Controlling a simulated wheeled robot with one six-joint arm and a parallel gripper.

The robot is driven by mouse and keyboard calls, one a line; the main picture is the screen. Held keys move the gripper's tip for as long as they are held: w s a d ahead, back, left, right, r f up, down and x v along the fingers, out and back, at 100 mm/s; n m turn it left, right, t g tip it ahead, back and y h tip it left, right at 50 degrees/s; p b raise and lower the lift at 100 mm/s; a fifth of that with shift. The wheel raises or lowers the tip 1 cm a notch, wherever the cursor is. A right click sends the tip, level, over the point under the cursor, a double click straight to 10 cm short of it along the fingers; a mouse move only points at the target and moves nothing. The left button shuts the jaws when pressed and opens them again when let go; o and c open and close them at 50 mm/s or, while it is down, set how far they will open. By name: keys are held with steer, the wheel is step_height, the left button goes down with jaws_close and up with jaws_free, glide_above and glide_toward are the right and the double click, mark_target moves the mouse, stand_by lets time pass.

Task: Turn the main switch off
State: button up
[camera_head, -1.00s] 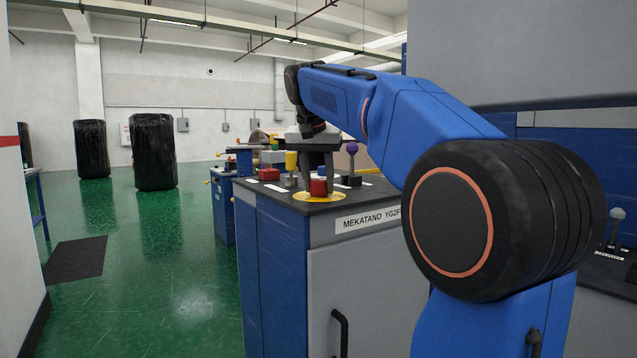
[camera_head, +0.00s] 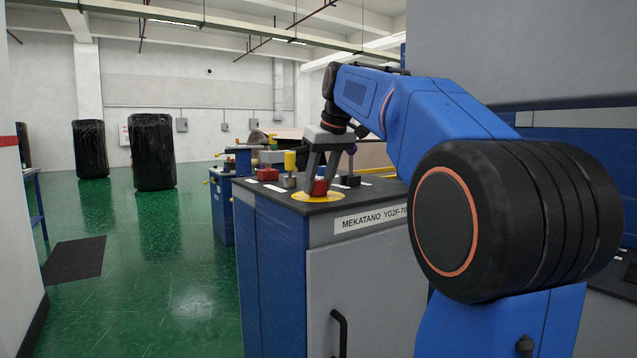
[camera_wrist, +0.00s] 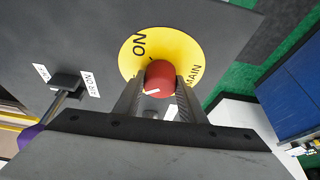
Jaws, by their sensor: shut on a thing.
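The main switch is a red knob (camera_head: 320,187) on a round yellow plate (camera_head: 301,195) at the near corner of the dark cabinet top. In the wrist view the red knob (camera_wrist: 159,75) has a short white mark, and the yellow plate (camera_wrist: 130,58) reads "ON" and "MAIN". My gripper (camera_head: 321,179) is shut on the red knob, one finger on each side. The fingers slant in the head view, and the knob looks tilted with them. The rest of the plate's lettering is hidden.
A black lever switch with a purple ball (camera_head: 351,150) stands right behind the gripper. Green floor (camera_head: 170,270) is open on the left.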

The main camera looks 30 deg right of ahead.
steer(key=shift+n+y, duration=0.3)
steer(key=shift+n, duration=0.5)
steer(key=o, duration=1)
steer(key=shift+o, duration=0.2)
steer(key=shift+r, duration=0.1)
steer(key=v, duration=1.2)
steer(key=shift+w+d, duration=0.1)
